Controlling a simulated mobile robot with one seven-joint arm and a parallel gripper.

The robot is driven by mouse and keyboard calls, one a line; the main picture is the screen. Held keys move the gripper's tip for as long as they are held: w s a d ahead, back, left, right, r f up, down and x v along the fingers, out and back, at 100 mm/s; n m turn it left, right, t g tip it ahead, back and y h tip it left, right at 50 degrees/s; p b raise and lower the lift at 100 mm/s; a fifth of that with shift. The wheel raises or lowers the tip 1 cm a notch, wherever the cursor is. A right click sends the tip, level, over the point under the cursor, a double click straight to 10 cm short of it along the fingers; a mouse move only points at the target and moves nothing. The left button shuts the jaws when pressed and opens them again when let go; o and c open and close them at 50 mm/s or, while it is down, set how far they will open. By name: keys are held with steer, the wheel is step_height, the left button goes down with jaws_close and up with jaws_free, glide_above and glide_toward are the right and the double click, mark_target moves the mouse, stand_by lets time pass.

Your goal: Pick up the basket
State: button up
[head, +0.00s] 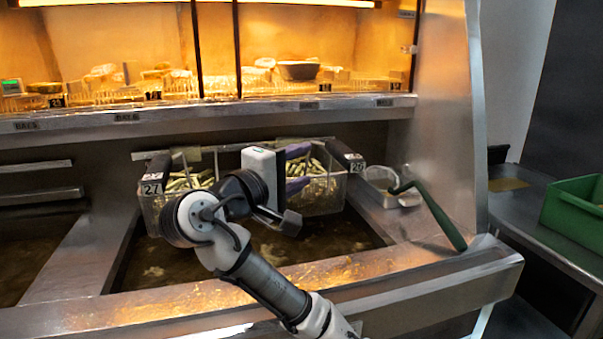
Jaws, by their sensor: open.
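A wire basket (322,198) with pale green, stick-shaped food hangs at the back right of the fryer vat. Its black handle (342,153) carries a tag reading 26. More basket wire with similar food shows at the left (150,205), beside a black handle (155,172) tagged 27; my arm hides the middle, and this looks like a second basket. My gripper (298,168) is open, its two purple fingers apart, one above the other, in front of the right basket's left part. The right handle is to the right of the fingers. I cannot tell whether they touch the basket.
A skimmer with a green handle (440,218) lies on the vat's right edge. Dark oil (320,240) fills the vat below the baskets. A lit warming shelf (220,100) with food runs above. A green crate (575,210) stands on the right counter.

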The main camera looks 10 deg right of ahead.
mark_target(330, 150)
steer(key=p+x, duration=0.1)
steer(key=x, duration=0.7)
steer(key=shift+s+d+r, duration=0.1)
steer(key=shift+s+d, duration=0.05)
steer(key=p+x, duration=0.2)
steer(key=x, duration=0.2)
steer(key=shift+w+r, duration=0.1)
steer(key=shift+w, duration=0.15)
steer(key=shift+w+d, duration=0.25)
steer(key=shift+d, duration=0.05)
jaws_close()
